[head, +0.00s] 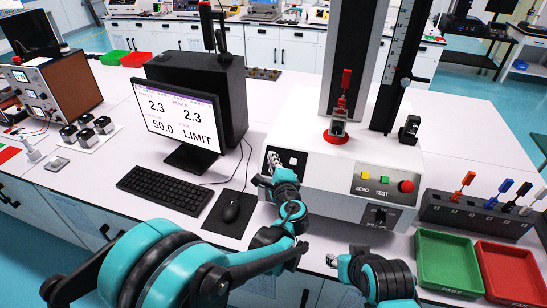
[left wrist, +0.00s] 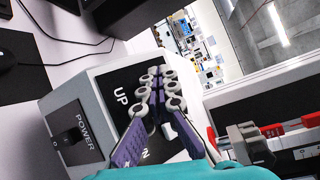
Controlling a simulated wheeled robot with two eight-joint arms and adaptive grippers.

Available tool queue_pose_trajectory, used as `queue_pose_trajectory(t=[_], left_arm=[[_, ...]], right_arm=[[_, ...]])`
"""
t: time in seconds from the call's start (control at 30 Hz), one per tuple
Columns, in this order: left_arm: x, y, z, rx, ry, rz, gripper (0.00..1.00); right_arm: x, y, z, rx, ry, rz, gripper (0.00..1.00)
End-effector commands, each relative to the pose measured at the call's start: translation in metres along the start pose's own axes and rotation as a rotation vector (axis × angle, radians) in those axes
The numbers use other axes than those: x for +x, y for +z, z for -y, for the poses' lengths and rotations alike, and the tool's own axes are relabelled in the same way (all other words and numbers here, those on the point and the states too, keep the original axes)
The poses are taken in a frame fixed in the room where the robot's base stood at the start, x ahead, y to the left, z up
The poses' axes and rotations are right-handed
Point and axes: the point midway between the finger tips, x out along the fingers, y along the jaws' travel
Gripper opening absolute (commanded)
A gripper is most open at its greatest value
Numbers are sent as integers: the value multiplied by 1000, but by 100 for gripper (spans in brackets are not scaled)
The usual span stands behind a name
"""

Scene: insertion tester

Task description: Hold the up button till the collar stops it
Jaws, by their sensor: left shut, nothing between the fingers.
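The tester (head: 322,180) is a white box with a tall column. Its black UP/DOWN panel (head: 270,158) is on the left of the front. My left gripper (head: 283,160) is shut and empty at this panel. In the left wrist view its fingers (left wrist: 160,85) lie over the panel beside the UP label (left wrist: 121,96). They hide the up button, so contact cannot be told. A pale button (left wrist: 168,130) shows partly between the fingers. A small dark fitting (head: 405,81), perhaps the collar, is on the scale rail. The monitor (head: 180,118) reads 2.3, 2.3, 50.0 and LIMIT. My right gripper (head: 332,261) is low in front, its fingers unclear.
A red knob (head: 406,186) and the ZERO and TEST buttons (head: 368,177) are right of the panel. A power switch (left wrist: 67,138) is near it. Green (head: 447,283) and red (head: 535,300) trays and a tool rack (head: 460,217) stand at right. A mouse (head: 230,211) lies at left.

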Motion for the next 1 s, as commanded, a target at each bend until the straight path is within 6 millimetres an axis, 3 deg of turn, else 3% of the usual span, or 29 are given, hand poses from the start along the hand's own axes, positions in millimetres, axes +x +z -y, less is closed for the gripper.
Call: queue_pose_trajectory(t=[0.63, 1.0], left_arm=[[-11, 8, 9, 0, 0, 0, 0], [-36, 26, 28, 0, 0, -1, 0]], right_arm=[[-7, -5, 0, 0, 0, 0, 40], [-23, -17, 0, 0, 0, 0, 40]])
